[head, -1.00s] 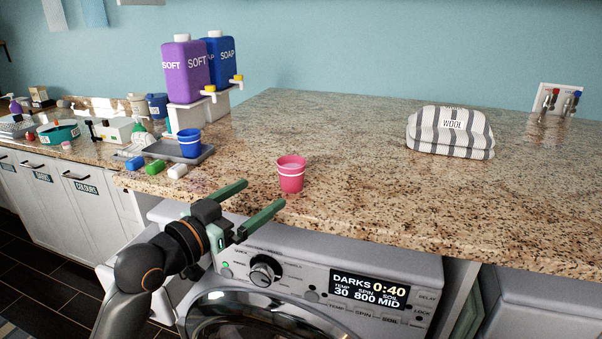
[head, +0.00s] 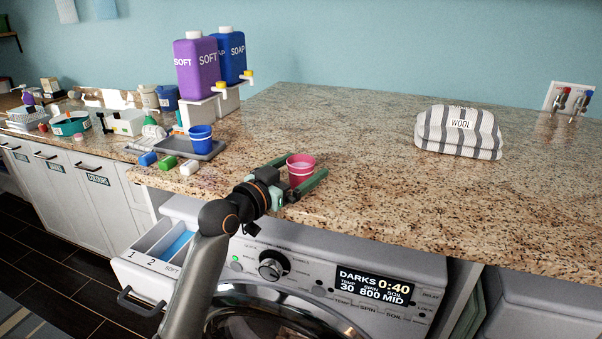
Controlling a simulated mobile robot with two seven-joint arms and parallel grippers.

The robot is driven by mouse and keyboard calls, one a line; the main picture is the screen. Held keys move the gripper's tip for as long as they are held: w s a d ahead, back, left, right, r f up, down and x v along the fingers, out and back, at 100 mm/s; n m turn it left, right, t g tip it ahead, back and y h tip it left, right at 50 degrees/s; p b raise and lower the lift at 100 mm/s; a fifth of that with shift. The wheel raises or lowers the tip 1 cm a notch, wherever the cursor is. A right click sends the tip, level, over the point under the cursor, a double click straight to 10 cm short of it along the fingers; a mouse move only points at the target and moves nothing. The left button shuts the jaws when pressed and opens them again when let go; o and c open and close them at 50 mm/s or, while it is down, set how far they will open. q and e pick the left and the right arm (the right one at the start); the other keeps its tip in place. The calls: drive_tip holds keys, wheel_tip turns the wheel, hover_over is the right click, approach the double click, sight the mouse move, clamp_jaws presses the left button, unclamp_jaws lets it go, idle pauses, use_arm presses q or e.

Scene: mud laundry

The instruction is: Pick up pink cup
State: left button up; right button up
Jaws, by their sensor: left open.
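The pink cup (head: 301,169) stands upright on the granite counter near its front edge, above the washing machine. My left gripper (head: 302,172) is open, with one finger on the far left side of the cup and the other on its near right side. The cup sits between the two fingers. Whether the fingers touch it I cannot tell. The cup's lower part is partly hidden by the near finger. My right gripper is not in view.
A blue cup (head: 201,139) stands on a grey tray (head: 213,152) to the left, with small coloured blocks in front. SOFT (head: 197,70) and SOAP (head: 232,55) jugs stand behind. A folded striped WOOL bundle (head: 459,131) lies right. The detergent drawer (head: 160,262) is open below.

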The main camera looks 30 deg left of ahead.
use_arm(q)
drive_tip(key=shift+c, duration=0.2)
drive_tip(key=c, duration=1.3)
drive_tip(key=shift+c, duration=0.3)
